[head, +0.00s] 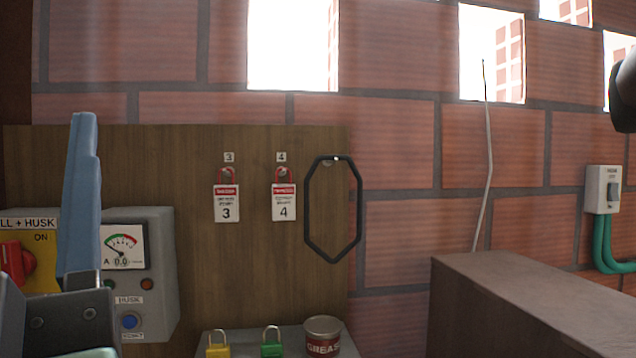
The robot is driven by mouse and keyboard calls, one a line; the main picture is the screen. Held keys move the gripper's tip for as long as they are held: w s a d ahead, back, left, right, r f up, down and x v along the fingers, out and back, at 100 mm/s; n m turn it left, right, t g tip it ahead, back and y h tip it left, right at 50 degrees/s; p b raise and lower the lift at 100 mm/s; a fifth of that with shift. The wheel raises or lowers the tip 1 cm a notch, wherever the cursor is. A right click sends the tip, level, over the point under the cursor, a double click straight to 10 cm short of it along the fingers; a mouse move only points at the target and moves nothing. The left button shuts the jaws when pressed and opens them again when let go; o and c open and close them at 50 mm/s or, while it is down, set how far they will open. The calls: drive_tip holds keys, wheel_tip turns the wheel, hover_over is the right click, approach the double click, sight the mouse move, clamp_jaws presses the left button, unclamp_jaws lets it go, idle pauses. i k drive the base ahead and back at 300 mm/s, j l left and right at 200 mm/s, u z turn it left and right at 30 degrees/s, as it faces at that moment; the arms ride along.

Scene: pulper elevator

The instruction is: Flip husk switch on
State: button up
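A grey control box (160,270) at the lower left of the head view carries a label (28,224) ending in "LL + HUSK". Below it, a red rotary switch handle (20,264) sits on a yellow plate marked "ON". The left part of the handle is cut off by the picture edge, and its setting is unclear. A dial (124,246) reads about 0.0, above two small dark lamps. My gripper (84,130) stands in front of the box with its blue-grey fingers upward, seen edge-on. It hides part of the box. Any gap between the fingers is hidden.
A wooden board holds red lockout tags 3 (227,204) and 4 (284,203) and a black loop (308,210). A shelf holds padlocks (271,344) and a grease tin (323,338). A brown block (530,290) and grey wall switch (603,190) stand at right.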

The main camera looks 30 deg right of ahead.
sight(613, 187)
drive_tip(key=z, duration=3.2)
drive_tip(key=i+l+z, duration=0.1)
drive_tip(key=i+l, duration=0.2)
drive_tip(key=l, duration=0.3)
drive_tip(key=i+l+z, duration=0.1)
drive_tip(key=i+l, duration=0.25)
drive_tip(key=l, duration=0.2)
drive_tip(key=i+l+z, duration=0.15)
drive_tip(key=i+l, duration=0.2)
drive_tip(key=l, duration=0.15)
drive_tip(key=i+u, duration=0.3)
drive_tip(key=i, duration=0.25)
drive_tip(key=i+l+u, duration=0.1)
drive_tip(key=i+u, duration=0.25)
drive_tip(key=i, duration=0.2)
drive_tip(key=i+l+u, duration=0.3)
drive_tip(key=i, duration=0.2)
drive_tip(key=i+j+u, duration=0.15)
drive_tip(key=i+u, duration=0.95)
drive_tip(key=u, duration=0.2)
drive_tip(key=i+l+u, duration=0.2)
drive_tip(key=i+u, duration=0.2)
drive_tip(key=i+l+u, duration=0.1)
drive_tip(key=i+u, duration=0.15)
